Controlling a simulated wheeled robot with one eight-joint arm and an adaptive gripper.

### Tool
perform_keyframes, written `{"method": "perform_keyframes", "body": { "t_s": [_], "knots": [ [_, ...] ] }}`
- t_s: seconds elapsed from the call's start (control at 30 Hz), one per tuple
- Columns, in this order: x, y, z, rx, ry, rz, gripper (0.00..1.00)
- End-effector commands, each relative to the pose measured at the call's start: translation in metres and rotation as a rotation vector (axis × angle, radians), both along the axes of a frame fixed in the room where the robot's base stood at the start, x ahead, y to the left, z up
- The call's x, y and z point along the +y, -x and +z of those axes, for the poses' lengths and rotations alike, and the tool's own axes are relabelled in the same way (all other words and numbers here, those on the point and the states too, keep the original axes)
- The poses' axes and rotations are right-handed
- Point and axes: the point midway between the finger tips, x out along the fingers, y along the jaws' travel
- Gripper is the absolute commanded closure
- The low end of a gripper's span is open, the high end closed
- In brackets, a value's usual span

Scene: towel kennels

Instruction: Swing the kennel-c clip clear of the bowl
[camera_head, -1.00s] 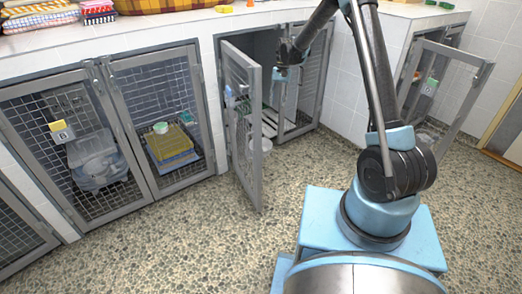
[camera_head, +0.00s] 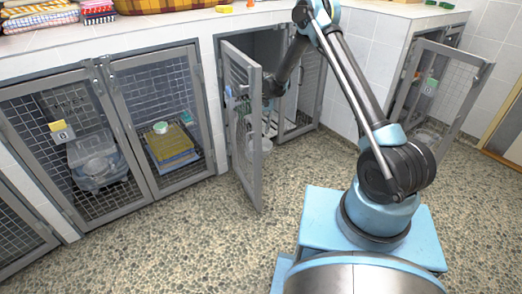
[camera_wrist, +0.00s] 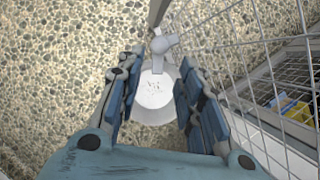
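The open kennel door (camera_head: 256,187) has a grey frame and wire mesh. A pale round bowl (camera_head: 266,144) shows low behind its edge. In the wrist view the bowl (camera_wrist: 153,100) lies below and between my fingers. A grey lobed piece on a bar (camera_wrist: 163,43), apparently the clip, overlaps the bowl's far rim near my fingertips. I cannot tell whether it touches the bowl or my fingers. My gripper (camera_wrist: 160,68) is open, its blue-padded fingers on either side of the bowl in view. In the head view my gripper is partly hidden behind the door mesh.
Door mesh (camera_wrist: 250,70) runs close along the right of my gripper in the wrist view. Closed kennels (camera_head: 60,140) stand at left, and another open door (camera_head: 462,105) at right. The speckled floor (camera_head: 200,240) in front is clear.

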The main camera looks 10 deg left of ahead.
Motion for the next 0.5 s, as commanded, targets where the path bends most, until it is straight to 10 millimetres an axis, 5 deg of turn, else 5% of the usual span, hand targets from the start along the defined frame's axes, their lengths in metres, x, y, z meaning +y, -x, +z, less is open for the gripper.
{"method": "perform_keyframes", "body": {
  "t_s": [0.5],
  "knots": [
    [0.001, 0.034, -0.082, 0.000, 0.000, 0.001, 0.66]
  ]
}}
